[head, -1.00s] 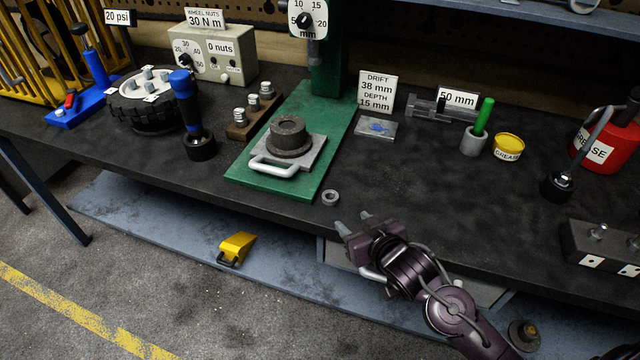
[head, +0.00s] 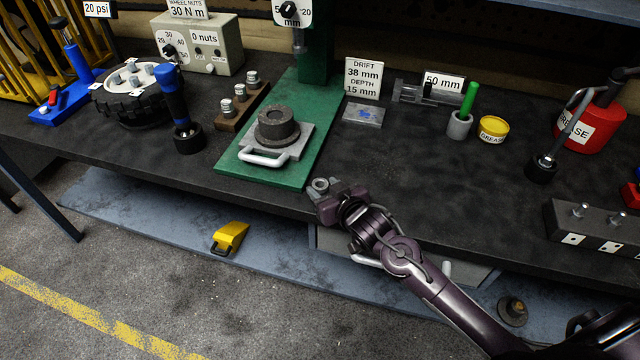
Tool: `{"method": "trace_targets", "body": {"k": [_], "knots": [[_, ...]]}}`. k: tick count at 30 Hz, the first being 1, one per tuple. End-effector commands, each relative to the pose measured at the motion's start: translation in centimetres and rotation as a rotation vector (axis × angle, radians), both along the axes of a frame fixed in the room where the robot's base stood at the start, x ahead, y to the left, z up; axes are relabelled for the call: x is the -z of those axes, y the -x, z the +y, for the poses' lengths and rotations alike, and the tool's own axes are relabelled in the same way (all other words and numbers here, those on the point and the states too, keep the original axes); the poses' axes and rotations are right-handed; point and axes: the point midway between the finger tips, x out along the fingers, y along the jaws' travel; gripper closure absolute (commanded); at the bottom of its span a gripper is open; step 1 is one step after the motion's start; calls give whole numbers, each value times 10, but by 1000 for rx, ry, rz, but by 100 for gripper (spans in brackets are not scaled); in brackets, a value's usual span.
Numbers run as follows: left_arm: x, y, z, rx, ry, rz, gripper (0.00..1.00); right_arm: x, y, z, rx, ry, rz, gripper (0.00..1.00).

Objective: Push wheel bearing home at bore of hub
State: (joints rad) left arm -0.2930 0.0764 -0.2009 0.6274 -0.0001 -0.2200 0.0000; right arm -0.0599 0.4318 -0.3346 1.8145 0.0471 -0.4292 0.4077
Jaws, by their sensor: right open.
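The hub (head: 277,127) is a dark grey cylinder with a bore open at the top. It sits on a grey plate with a white handle (head: 263,159), on the green press base (head: 300,150). A small grey metal ring, apparently the wheel bearing (head: 320,184), lies on the bench just right of the base's front corner. My right gripper (head: 322,186) is at the ring, with its open fingers beside it. I cannot tell whether they touch it. My left gripper is not in view.
The press column (head: 316,60) with its dial (head: 290,12) stands behind the hub. A drift sign (head: 363,78), a small plate with a blue patch (head: 363,113) and a yellow grease tin (head: 493,129) are to the right.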

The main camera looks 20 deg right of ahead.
Motion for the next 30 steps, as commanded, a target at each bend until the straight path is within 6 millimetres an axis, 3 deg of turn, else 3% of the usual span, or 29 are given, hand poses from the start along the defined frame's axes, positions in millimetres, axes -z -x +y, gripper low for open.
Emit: {"method": "trace_targets", "body": {"k": [3, 11, 22, 26, 30], "knots": [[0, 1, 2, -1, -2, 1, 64, 0, 0, 0, 0, 0, 1, 56], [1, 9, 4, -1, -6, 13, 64, 1, 1, 0, 0, 0, 1, 89], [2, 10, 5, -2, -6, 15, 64, -6, 0, -1, 1, 0, 0, 89], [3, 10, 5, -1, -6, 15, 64, -21, 0, -1, 1, 0, -2, 89], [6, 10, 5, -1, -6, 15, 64, -50, 0, -1, 0, -1, -6, 89]]}}
